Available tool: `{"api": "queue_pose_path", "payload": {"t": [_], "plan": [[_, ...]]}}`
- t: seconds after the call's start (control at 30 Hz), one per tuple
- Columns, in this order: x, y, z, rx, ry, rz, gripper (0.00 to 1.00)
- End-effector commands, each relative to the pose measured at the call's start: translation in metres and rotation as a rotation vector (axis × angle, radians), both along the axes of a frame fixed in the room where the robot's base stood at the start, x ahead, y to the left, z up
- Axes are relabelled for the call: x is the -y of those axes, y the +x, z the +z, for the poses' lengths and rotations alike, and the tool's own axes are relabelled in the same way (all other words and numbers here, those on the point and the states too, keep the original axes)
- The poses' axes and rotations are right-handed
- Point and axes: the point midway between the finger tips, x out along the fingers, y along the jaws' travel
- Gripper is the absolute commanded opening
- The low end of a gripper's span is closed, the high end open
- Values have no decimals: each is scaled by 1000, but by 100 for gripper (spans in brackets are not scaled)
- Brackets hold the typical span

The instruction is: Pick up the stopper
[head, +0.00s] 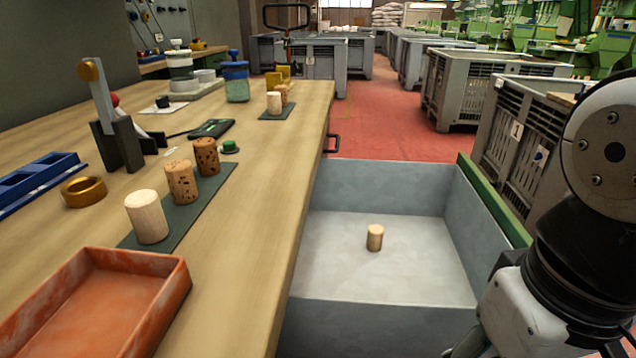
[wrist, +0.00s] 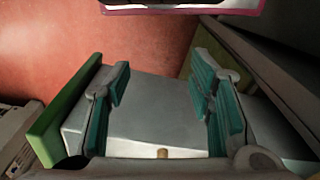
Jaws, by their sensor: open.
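A small pale cork stopper (head: 375,238) stands upright on the floor of the open grey drawer (head: 330,262), with clear space around it. In the wrist view a small tan piece of a stopper (wrist: 162,153) shows at the lower middle, mostly cut off by my gripper's own body. My gripper (wrist: 162,95) is open, its two teal-padded fingers apart with nothing between them, above the drawer. In the head view my arm is at the right and the fingers are not clearly shown.
The drawer's green front (head: 495,200) and grey walls surround the stopper. On the workbench (head: 262,190) stand more stoppers: a pale one (head: 146,217), a speckled one (head: 181,182) and a darker one (head: 206,157) on a dark mat. An orange tray (head: 172,291) lies near the bench edge.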

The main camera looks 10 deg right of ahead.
Motion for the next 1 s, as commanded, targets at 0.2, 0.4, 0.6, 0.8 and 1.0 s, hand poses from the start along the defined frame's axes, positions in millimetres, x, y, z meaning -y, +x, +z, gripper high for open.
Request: {"api": "queue_pose_path", "payload": {"t": [0.2, 0.4, 0.6, 0.8, 1.0], "plan": [[0, 23, 69, 87, -1, 7, 49], [0, 43, 123, 163, -9, 24, 49], [1, 61, 178, 230, -29, 64, 49], [2, 83, 233, 279, -75, 147, 49], [6, 127, 272, 253, -173, 377, 49]]}}
